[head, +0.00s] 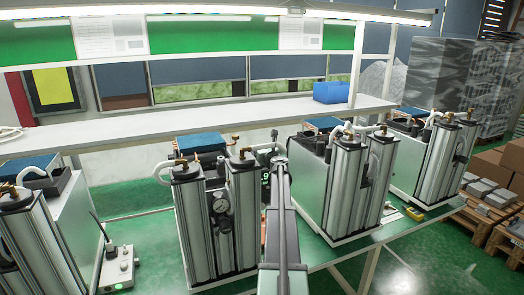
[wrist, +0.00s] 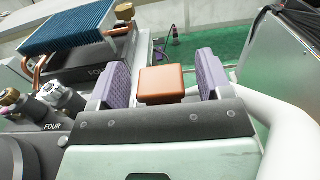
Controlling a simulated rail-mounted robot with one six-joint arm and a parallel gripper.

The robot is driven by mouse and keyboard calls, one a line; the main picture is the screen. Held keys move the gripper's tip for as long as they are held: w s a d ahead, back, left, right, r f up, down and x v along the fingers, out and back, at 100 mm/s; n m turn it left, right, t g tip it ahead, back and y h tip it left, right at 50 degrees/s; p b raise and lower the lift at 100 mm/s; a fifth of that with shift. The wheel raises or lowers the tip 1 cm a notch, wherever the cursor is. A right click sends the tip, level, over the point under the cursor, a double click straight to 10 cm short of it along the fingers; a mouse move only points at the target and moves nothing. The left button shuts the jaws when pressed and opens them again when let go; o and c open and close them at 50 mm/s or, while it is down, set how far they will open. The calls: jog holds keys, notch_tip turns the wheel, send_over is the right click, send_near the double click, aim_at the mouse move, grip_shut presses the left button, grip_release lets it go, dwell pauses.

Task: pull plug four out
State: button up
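In the wrist view my gripper (wrist: 162,72) has two purple ridged fingers, well apart. An orange-brown block (wrist: 161,85) shows between them, with a narrow gap on each side; I cannot tell if it is the plug or how far ahead it lies. No plug is clearly recognisable as plug four.
A white socket box (head: 118,270) with a black plug and cord stands left of the second unit. Other twin-column units (head: 345,190) stand along the bench. A blue finned cooler (wrist: 75,27) and a grey panel (wrist: 285,65) flank the gripper. A shelf (head: 190,118) runs behind.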

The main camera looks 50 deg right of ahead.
jog(key=v, duration=1)
jog(key=shift+s+a, duration=0.2)
jog(key=shift+s, duration=0.15)
